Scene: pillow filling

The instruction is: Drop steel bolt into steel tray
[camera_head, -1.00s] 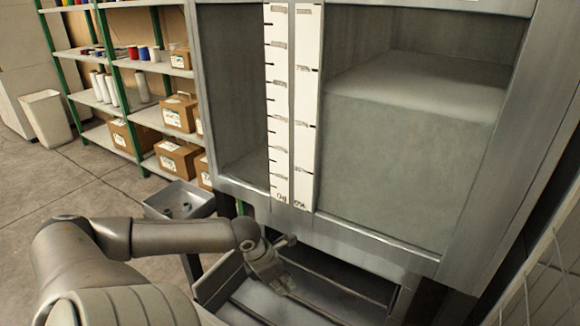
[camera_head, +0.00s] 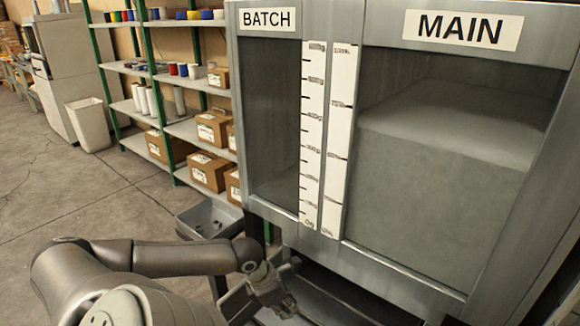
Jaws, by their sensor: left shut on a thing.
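The steel tray (camera_head: 184,228) is a small grey open tray at the left of the hopper cabinet, with a few small dark pieces lying in it. My left gripper (camera_head: 284,308) is low in front of the cabinet, to the right of the tray and apart from it. It points down over the dark open bay under the cabinet. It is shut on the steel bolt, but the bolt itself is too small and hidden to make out. My right gripper is not in view.
The metal cabinet (camera_head: 400,262) with windows marked BATCH and MAIN fills the right side. Green-framed shelves (camera_head: 185,128) with boxes and spools stand behind the tray. A pale bin (camera_head: 90,125) stands farther back. The floor at left is clear.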

